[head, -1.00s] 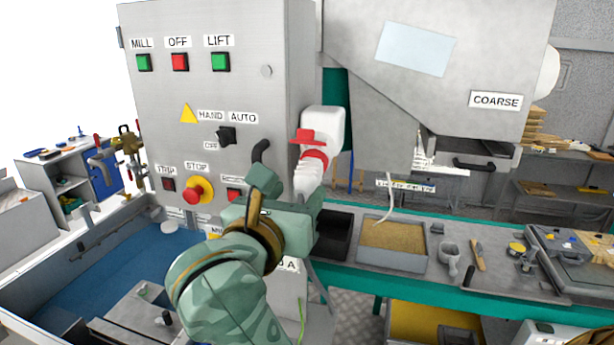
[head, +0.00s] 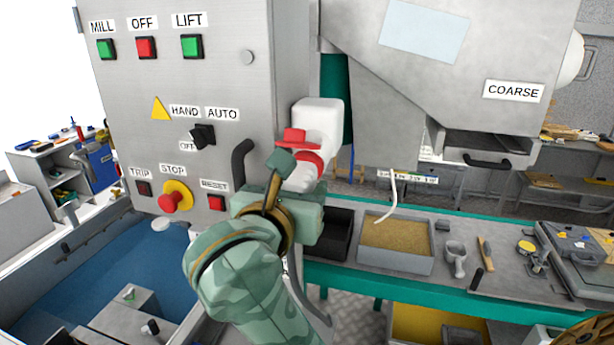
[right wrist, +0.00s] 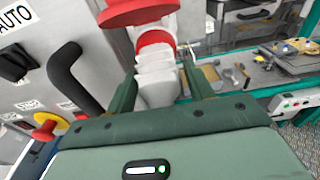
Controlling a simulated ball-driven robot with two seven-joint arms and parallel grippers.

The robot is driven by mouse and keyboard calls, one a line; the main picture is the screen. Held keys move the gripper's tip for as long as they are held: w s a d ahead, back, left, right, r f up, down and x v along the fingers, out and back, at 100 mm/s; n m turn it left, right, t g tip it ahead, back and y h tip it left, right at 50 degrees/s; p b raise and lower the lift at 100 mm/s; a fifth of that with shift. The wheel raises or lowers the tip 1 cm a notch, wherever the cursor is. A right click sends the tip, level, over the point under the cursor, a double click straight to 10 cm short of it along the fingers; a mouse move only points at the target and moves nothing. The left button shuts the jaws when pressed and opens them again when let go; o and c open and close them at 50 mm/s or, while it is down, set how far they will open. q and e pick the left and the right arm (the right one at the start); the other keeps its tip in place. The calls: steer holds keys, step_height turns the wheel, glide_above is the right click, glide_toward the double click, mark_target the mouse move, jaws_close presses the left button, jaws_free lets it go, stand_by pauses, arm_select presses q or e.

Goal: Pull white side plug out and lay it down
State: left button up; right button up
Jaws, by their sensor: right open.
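The white side plug (head: 297,178) with a red collar sits in a white socket housing (head: 320,120) with a red lid, on the right side of the grey control cabinet (head: 230,90). In the right wrist view, the ribbed white body of the plug (right wrist: 155,75) points down between the two green fingers. My right gripper (right wrist: 158,85) is open, with one finger on each side of the plug. I cannot tell whether either finger touches it. In the head view my right gripper (head: 296,190) hides the plug's lower end. My left gripper is not in view.
A black cabinet handle (head: 242,160) stands close left of the plug. To the right, the bench holds a black tray (head: 337,250), a sand-filled tray (head: 398,262), a mortar (head: 455,258) and a brush. The sloping metal chute (head: 440,95) hangs above. Little bare bench shows between items.

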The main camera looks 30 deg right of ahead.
steer(key=shift+s+d, duration=0.15)
steer(key=shift+a+r, duration=0.1)
steer(key=shift+a, duration=0.25)
steer(key=shift+c, duration=0.3)
steer(key=shift+a, duration=0.15)
steer(key=shift+c, duration=1.2)
steer(key=shift+d, duration=0.2)
jaws_close()
steer(key=shift+a, duration=0.15)
